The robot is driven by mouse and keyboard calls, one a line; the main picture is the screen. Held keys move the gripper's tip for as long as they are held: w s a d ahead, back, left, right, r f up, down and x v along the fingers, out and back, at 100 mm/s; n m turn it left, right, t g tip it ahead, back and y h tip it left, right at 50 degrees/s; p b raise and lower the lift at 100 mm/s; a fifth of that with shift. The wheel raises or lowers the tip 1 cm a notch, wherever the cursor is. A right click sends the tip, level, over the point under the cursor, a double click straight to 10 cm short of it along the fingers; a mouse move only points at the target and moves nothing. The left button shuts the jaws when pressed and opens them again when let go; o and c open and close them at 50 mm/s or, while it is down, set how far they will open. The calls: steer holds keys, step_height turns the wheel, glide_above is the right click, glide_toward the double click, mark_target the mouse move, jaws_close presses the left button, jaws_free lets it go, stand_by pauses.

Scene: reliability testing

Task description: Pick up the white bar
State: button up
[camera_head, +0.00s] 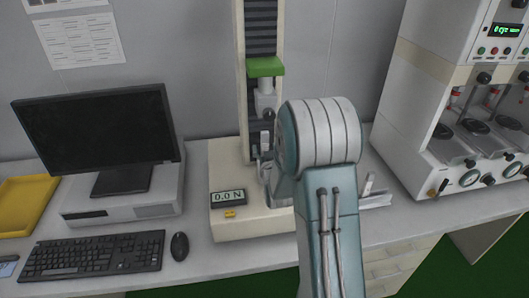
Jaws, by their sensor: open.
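My arm's thick white and teal joint fills the middle of the view and covers part of the bench. I cannot make out my gripper; it seems hidden behind this joint. Small grey and metal parts show at the joint's left edge, in front of the testing machine (228,160); I cannot tell whether they belong to the machine or to my gripper. A small pale upright piece (368,184) stands just right of my arm, by a low light-grey holder (377,201). It may be the white bar, but it is too small and partly covered to be sure.
The testing machine has a green crosshead (265,67) and a display (229,197) reading 0.0 N. Left are a monitor (97,128), keyboard (95,255), mouse (180,246) and yellow tray (27,205). A large white machine (415,115) stands right. Some bench front (425,225) is clear.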

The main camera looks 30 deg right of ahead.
steer(key=shift+d, duration=0.2)
steer(key=shift+c, duration=0.6)
steer(key=shift+a, duration=0.1)
steer(key=c, duration=0.6)
steer(key=shift+a, duration=0.15)
jaws_close()
steer(key=shift+a, duration=0.1)
steer(key=shift+r, duration=0.1)
steer(key=shift+r, duration=0.1)
